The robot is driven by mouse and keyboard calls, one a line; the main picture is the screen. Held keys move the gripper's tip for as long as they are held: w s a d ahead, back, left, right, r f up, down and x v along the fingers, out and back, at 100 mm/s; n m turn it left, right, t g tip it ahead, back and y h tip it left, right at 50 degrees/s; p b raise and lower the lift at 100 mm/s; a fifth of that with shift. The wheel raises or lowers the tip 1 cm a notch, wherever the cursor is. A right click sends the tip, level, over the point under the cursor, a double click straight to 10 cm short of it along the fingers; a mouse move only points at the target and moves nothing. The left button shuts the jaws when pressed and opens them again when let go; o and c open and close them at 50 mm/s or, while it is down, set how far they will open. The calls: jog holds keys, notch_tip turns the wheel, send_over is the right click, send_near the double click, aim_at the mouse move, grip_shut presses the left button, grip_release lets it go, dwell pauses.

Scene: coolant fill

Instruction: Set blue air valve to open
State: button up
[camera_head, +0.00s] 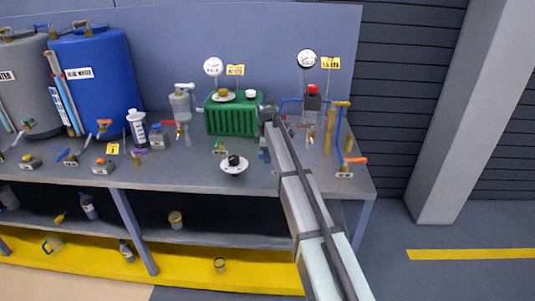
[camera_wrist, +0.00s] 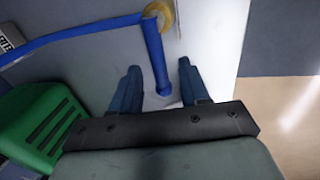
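Blue piping (camera_head: 291,101) runs beside the red-capped canister (camera_head: 313,98) at the back of the bench. Another blue piece (camera_head: 349,143) stands by an orange handle (camera_head: 355,160) at the right end. I cannot tell for sure which blue part is the air valve. In the wrist view a blue bar (camera_wrist: 155,55) bends down from a tan, round fitting (camera_wrist: 160,15) and ends between my fingers. My gripper (camera_wrist: 159,66) is open, one finger on each side of the bar, with gaps visible. In the head view my arm hides what is behind it.
A green ribbed box (camera_head: 232,118) stands just left of my arm; it also shows in the wrist view (camera_wrist: 35,130). A white round flange (camera_head: 234,164) lies in front. A blue drum (camera_head: 95,75) stands further left.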

grip_shut()
dwell(0.3)
jog(key=shift+s, duration=0.1)
jog(key=s+d+n+g+y, duration=0.2)
jog(key=s+d+n, duration=0.2)
jog(key=n, duration=1.4)
jog(key=shift+d, duration=0.65)
dwell(0.3)
jog(key=shift+o, duration=0.2)
grip_release()
